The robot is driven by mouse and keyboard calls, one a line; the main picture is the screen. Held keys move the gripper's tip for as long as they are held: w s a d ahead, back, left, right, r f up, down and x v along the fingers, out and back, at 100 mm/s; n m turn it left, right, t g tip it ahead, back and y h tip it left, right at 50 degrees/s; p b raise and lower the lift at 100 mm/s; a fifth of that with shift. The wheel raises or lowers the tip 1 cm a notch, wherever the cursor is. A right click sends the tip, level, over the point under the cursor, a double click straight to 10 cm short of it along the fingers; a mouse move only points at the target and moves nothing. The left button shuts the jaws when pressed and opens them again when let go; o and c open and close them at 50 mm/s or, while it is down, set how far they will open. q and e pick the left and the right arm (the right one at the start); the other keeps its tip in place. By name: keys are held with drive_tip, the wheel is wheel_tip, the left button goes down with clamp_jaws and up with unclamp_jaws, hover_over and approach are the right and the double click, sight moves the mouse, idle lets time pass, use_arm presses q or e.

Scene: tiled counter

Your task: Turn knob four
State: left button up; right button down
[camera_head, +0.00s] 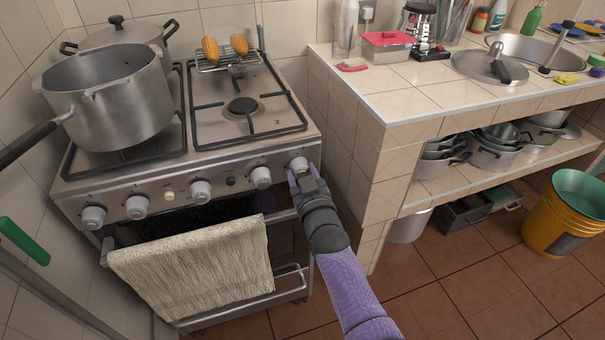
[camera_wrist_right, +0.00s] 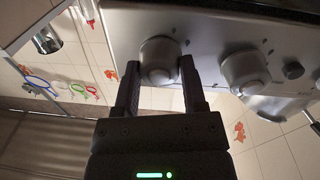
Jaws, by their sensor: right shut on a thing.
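The stove's front panel (camera_head: 178,188) has a row of grey knobs. My right gripper (camera_head: 304,174) is at the rightmost knob (camera_head: 298,163). In the right wrist view, my right gripper's fingers (camera_wrist_right: 157,75) stand on either side of this knob (camera_wrist_right: 158,58) and are shut on it. A neighbouring knob (camera_wrist_right: 244,70) shows to the right there, and in the head view that neighbour (camera_head: 261,177) is left of my gripper. No numbers are readable on the knobs. My left gripper is not in view.
A beige towel (camera_head: 195,268) hangs on the oven handle below the knobs. A large pot (camera_head: 110,105) stands on the left burners. The tiled counter (camera_head: 365,150) rises close on the right of my right gripper. A yellow bucket (camera_head: 555,230) stands on the floor.

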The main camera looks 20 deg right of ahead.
drive_tip(key=shift+c, duration=1.4)
unclamp_jaws()
drive_tip(key=shift+o, duration=0.7)
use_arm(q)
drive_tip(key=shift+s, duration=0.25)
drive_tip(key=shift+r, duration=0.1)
use_arm(e)
drive_tip(key=s+p, duration=0.1)
drive_tip(key=s, duration=0.1)
drive_tip(key=s+p, duration=0.1)
drive_tip(key=s, duration=0.1)
drive_tip(key=shift+s+r+p, duration=0.2)
drive_tip(key=shift+s+p, duration=0.15)
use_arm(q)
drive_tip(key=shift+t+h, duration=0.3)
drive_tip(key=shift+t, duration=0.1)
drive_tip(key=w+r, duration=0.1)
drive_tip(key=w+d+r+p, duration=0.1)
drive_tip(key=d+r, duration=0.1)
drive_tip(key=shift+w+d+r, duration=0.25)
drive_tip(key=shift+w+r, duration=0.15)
use_arm(e)
drive_tip(key=s, duration=0.5)
drive_tip(key=shift+s+a+f, duration=0.1)
drive_tip(key=shift+s+f, duration=0.05)
drive_tip(key=shift+f, duration=0.2)
